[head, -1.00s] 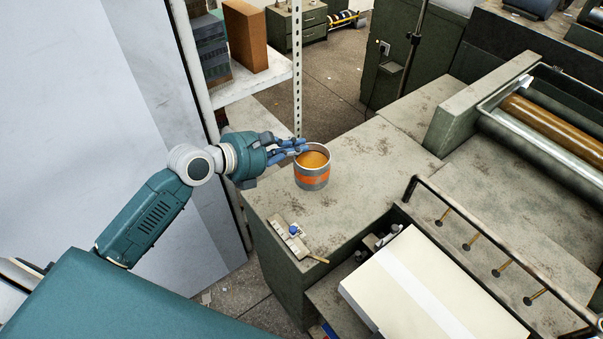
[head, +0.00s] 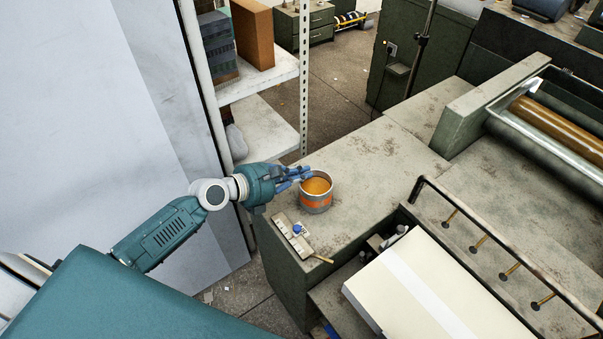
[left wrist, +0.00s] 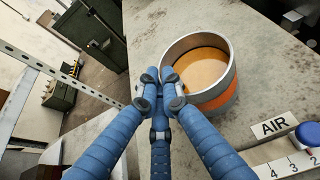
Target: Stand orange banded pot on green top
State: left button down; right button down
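The orange banded pot (head: 316,202) is a grey metal can with an orange band and orange contents. It is upright over the left part of the worn green top (head: 375,160); I cannot tell whether its base touches. My left gripper (head: 305,173) reaches in from the left, its blue fingers closed on the pot's near-left rim. In the left wrist view the fingertips (left wrist: 160,82) meet at the rim of the pot (left wrist: 222,90), with the green top (left wrist: 265,60) beyond. The pot's lower left side is partly hidden by a finger. My right gripper is out of view.
A ruler-like plate with a blue knob (head: 297,229) lies at the top's front left edge, near the pot. A paper stack (head: 425,285) and a rail with brass pegs (head: 480,242) are at right. A white shelf (head: 262,80) stands behind left. The top behind the pot is clear.

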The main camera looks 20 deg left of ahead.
pick_arm(q)
jog(key=c, duration=1.9)
grip_release()
jog(key=shift+c, duration=0.2)
jog(key=shift+r, duration=0.1)
jog(key=shift+s+a, duration=0.25)
jog(key=shift+s, duration=0.15)
jog(key=b+v, duration=0.1)
jog(key=v, duration=1)
jog(key=shift+r, duration=0.2)
